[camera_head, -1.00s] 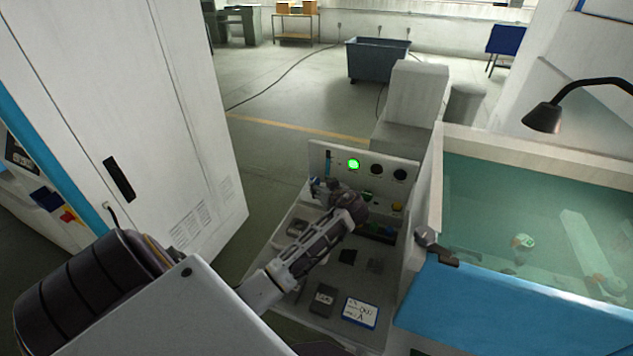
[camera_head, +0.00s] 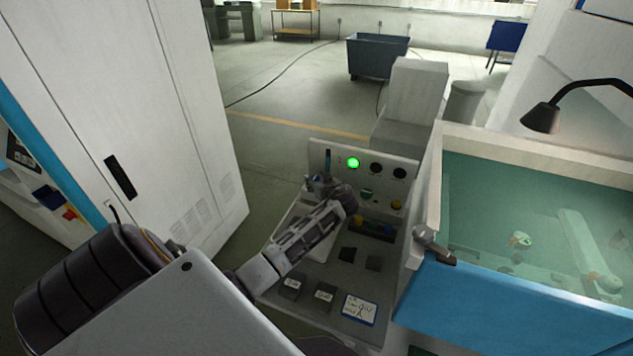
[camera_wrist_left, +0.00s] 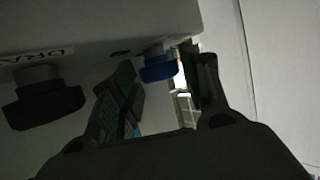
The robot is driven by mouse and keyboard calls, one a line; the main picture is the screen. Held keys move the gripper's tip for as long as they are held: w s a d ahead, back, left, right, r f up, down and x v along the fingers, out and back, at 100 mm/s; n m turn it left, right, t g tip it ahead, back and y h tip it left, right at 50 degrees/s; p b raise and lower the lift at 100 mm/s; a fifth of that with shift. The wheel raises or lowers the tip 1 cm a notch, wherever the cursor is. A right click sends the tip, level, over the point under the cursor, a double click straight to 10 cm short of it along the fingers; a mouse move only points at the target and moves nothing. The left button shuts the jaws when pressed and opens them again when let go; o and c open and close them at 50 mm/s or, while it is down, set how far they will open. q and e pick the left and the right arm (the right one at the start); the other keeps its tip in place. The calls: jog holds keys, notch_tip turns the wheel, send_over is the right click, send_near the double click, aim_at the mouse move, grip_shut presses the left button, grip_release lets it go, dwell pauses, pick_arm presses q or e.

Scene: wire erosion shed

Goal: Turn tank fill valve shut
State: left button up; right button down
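A blue knob (camera_wrist_left: 158,68) sits under a pale panel in the left wrist view; it looks like the fill valve, but I cannot read a label for it. My left gripper (camera_wrist_left: 166,92) is open, with the blue knob between and just beyond its fingertips. I cannot tell whether either finger touches it. A dark knob (camera_wrist_left: 40,100) beside a label starting "DRA" is to the left. In the head view my left gripper (camera_head: 322,186) is at the left end of the control panel (camera_head: 322,150) and hides the knob. My right gripper is not in view.
A green lamp (camera_head: 353,162) glows on the panel above several round controls. The ledge below holds small blocks and a white card (camera_head: 360,309). The water tank (camera_head: 540,210) stands to the right, with a grey lever (camera_head: 432,244) at its corner. A tall cabinet (camera_head: 130,120) stands left.

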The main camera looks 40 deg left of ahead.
pick_arm(q)
jog(key=c, duration=0.6)
jog(key=shift+o, duration=0.2)
